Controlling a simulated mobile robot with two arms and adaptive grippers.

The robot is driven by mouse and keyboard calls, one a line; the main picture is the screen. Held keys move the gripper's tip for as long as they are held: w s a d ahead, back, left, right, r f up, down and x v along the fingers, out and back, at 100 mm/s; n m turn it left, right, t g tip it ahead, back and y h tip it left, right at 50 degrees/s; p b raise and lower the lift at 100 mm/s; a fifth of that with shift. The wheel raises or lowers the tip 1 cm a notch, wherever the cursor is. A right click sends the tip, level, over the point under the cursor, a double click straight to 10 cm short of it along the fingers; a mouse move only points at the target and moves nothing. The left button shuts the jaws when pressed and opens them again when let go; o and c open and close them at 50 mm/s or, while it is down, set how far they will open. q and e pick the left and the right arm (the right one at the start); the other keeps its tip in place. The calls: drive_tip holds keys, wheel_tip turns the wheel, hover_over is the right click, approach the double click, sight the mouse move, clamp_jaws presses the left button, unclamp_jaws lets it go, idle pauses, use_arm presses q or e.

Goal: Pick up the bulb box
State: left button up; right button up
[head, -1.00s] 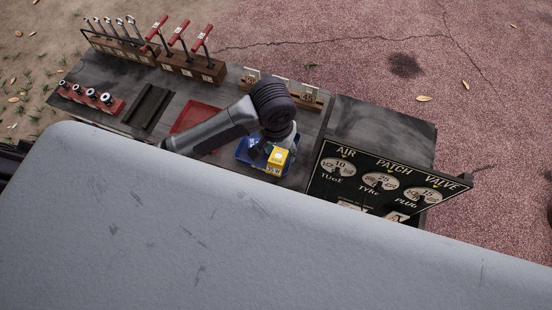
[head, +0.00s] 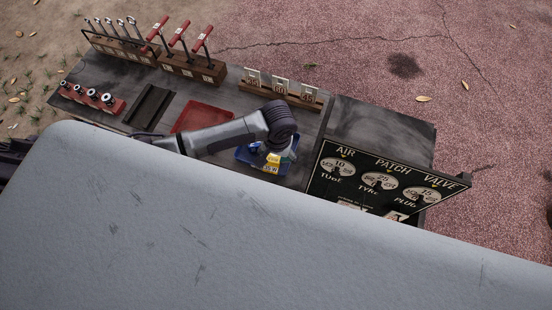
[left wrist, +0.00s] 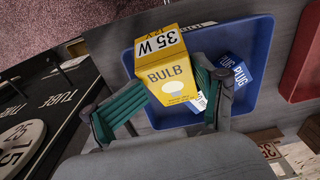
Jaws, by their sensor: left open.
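The bulb box (left wrist: 165,75) is yellow with a white "35 W" end and stands in a blue tray (left wrist: 268,80). In the head view the bulb box (head: 272,167) is partly covered by my left gripper (head: 284,152). In the left wrist view my left gripper (left wrist: 167,92) is open, with one green-padded finger on each side of the bulb box. Whether the pads touch the box I cannot tell. My right gripper is not in view.
Blue plug boxes (left wrist: 236,75) lie in the same tray, close by the right finger. A red tray (head: 203,116) is to the left. A rack with numbered cards (head: 280,88) stands behind. The black lettered sign board (head: 385,180) rises at the right.

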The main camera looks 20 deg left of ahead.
use_arm(q)
wheel_tip(320, 180, down, 3)
drive_tip(key=shift+s+a+f, duration=0.15)
drive_tip(key=shift+f, duration=0.05)
drive_tip(key=shift+o, duration=1)
drive_tip(key=c, duration=0.5)
drive_tip(key=shift+r, duration=0.1)
